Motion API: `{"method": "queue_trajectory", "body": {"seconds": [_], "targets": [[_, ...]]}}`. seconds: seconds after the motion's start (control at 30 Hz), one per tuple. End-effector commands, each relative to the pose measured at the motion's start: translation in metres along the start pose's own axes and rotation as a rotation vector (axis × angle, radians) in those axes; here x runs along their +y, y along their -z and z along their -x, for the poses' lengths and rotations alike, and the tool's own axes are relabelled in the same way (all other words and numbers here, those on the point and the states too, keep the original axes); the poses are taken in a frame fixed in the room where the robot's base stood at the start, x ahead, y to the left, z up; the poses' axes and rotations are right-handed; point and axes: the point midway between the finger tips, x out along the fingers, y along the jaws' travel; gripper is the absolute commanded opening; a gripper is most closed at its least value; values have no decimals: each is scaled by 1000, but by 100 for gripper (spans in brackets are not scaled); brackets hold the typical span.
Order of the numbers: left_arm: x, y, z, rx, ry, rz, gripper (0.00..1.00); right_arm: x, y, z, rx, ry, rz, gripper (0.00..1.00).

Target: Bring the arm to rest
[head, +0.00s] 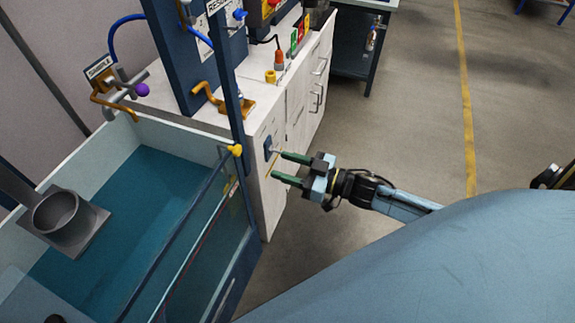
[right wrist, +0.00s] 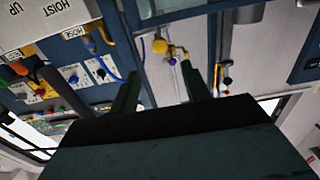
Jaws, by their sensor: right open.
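My right gripper (head: 283,168) is in the middle of the head view, its two green fingers apart and pointing left. It is open, with nothing between the fingers. The fingertips are close to the side of a white cabinet (head: 262,118); I cannot tell whether they touch it. In the right wrist view the gripper (right wrist: 160,82) shows its two fingers spread, with panels and hoses beyond. My left gripper does not show.
A glass-sided tank (head: 165,185) of blue-green water stands at left, with a grey cylindrical fitting (head: 62,215) at its left side. A blue post (head: 195,60) rises behind it. A panel with labels (right wrist: 75,70) shows in the right wrist view. Open floor (head: 420,110) lies to the right.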

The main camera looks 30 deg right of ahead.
Motion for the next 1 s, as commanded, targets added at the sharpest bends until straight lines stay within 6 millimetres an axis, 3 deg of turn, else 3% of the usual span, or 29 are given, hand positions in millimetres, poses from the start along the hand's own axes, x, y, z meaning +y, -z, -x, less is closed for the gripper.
{"method": "queue_trajectory", "body": {"seconds": [0.4,0.47,0.53,0.67,0.77,0.87,1.0], "targets": [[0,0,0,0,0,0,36,0,-1,0,-2,-3,-1,47],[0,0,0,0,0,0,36,2,-8,1,-15,-19,-3,47],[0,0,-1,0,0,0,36,8,-27,6,-51,-64,-9,47],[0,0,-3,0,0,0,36,20,-96,28,-200,-210,-28,47],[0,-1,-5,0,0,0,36,19,-167,60,-373,-330,-49,47],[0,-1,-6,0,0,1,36,3,-232,100,-557,-414,-78,47],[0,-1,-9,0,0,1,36,-42,-310,160,-819,-476,-132,47]]}}
